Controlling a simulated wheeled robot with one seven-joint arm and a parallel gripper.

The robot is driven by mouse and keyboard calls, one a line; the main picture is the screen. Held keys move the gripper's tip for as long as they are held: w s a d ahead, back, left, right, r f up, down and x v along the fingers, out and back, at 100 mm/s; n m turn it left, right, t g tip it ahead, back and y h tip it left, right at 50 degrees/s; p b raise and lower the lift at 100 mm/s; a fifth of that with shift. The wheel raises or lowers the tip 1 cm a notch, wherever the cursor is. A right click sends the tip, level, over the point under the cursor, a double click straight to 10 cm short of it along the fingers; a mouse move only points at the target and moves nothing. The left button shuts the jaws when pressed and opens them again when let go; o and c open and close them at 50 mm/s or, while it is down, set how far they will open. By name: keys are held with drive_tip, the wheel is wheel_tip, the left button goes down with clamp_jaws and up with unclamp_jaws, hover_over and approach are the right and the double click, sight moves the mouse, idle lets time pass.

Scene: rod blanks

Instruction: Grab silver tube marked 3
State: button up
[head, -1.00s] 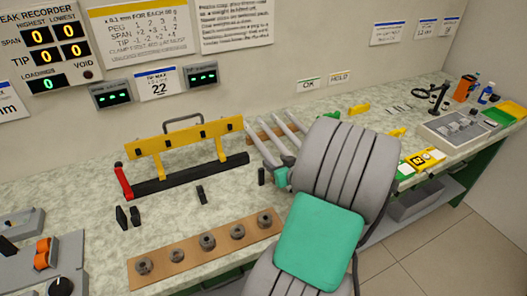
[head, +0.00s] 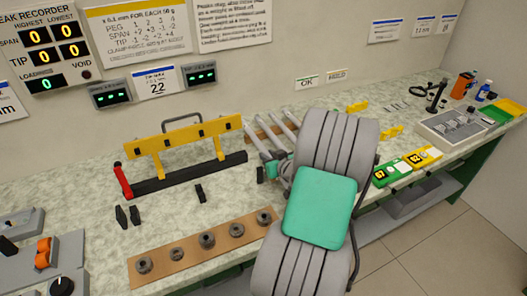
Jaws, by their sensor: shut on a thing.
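Several silver tubes (head: 283,130) lie side by side on a wooden rack (head: 257,136) on the bench, slanting toward me. No number on any tube can be read in the head view. My gripper (head: 272,166) is at the near ends of the tubes, shut on one of them. My own arm covers part of the gripper and the right side of the rack, so I cannot tell which tube it is, or whether it is lifted.
A yellow bar stand (head: 190,138) with a black base is left of the rack. A wooden strip with several round weights (head: 206,240) lies at the front. Green and yellow numbered blocks (head: 390,174) sit right of my arm. Small black blocks stand between.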

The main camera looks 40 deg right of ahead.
clamp_jaws()
drive_tip(key=shift+r, duration=0.1)
